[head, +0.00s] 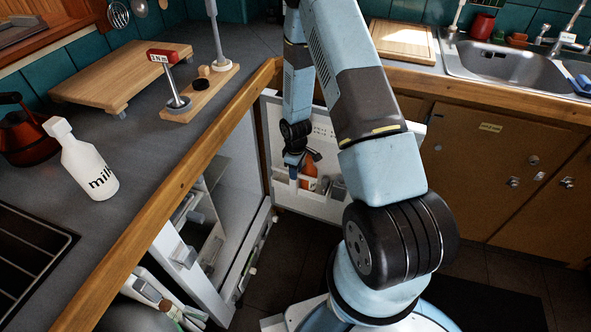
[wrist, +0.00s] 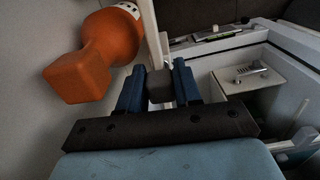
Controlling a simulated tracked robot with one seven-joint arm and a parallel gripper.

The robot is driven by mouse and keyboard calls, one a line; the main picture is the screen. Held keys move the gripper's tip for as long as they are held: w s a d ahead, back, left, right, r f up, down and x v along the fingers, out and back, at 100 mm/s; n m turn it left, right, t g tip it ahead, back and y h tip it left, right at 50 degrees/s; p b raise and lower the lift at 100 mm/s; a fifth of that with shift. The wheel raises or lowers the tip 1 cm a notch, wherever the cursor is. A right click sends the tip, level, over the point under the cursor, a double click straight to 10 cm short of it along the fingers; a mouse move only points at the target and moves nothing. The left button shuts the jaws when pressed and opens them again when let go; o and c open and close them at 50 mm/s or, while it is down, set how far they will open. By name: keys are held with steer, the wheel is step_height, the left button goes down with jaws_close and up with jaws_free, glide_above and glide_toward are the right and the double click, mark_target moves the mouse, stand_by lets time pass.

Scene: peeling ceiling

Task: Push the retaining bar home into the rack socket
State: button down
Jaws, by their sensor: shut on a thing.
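My gripper (head: 293,172) reaches down to the rack on the inside of the open fridge door. In the wrist view its two blue fingers (wrist: 158,88) are closed on a small dark grey block (wrist: 160,87). A pale, narrow bar (wrist: 151,32) runs away from this block, and I take the two together as the retaining bar. The white door rack (head: 325,186) shows in the head view, with an orange bottle (head: 309,177) beside my gripper. The bottle is large at the left in the wrist view (wrist: 105,45). I cannot make out the rack socket or whether the bar's end touches it.
The open fridge (head: 232,190) stands left of the door, with shelves inside. The counter above holds a milk bottle (head: 88,165), a red kettle (head: 22,130), a wooden board (head: 122,75) and a wooden stand (head: 200,95). Cupboards (head: 505,165) are at the right.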

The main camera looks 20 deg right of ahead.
steer(key=shift+f, duration=0.45)
steer(key=c, duration=0.7)
jaws_free()
step_height(320, 180, up, 18)
steer(key=shift+f, duration=0.2)
stand_by(0.3)
stand_by(0.3)
